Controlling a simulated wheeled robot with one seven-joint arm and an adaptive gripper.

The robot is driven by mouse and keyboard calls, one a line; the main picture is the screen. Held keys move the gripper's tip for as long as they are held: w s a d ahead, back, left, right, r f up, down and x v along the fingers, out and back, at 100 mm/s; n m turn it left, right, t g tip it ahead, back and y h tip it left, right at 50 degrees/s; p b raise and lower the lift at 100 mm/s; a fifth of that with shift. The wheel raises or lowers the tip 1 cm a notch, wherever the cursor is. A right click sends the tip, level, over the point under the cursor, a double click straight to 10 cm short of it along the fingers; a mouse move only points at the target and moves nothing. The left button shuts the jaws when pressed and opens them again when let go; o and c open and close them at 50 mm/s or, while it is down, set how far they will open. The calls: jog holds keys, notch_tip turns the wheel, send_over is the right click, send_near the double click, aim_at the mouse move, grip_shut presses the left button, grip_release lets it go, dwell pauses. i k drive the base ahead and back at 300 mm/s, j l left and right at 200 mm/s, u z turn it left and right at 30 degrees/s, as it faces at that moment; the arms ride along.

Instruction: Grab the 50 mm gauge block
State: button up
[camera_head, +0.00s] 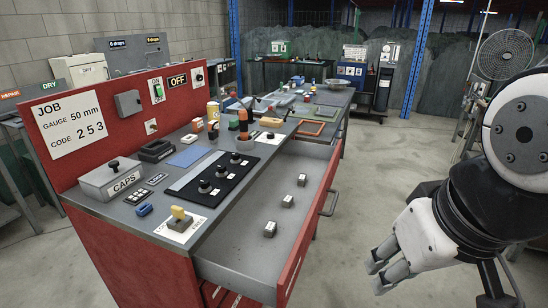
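Three small grey blocks with pale labelled faces lie apart in the open drawer: a far one (302,180), a middle one (288,201) and a near one (270,229). Their markings are too small to read, so I cannot tell which is the 50 mm gauge block. A job card (72,122) on the red panel reads "GAUGE 50 mm" and "CODE 2 5 3". My gripper (376,277) is at the lower right, outside the drawer and to the right of its front. Its fingertips look apart, with nothing between them.
The drawer (235,262) sticks out from the red bench, its front and handle (330,203) towards my gripper. The floor between drawer and gripper is clear.

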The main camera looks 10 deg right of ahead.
aim_at(271, 228)
jog(key=z, duration=0.2)
jog(key=u, duration=0.4)
jog(key=j+u, duration=0.15)
jog(key=u, duration=0.65)
jog(key=i+l+u, duration=0.1)
jog(key=l, duration=0.6)
jog(key=i+l+u, duration=0.1)
jog(key=i+l, duration=0.15)
jog(key=l, duration=0.5)
jog(key=i+l+u, duration=0.1)
jog(key=l, duration=0.6)
jog(key=i+l+u, duration=0.1)
jog(key=l, duration=0.65)
jog(key=i+l+u, duration=0.1)
jog(key=l, duration=0.65)
jog(key=j, duration=1.25)
jog(key=k+j, duration=0.15)
jog(key=j, duration=1.15)
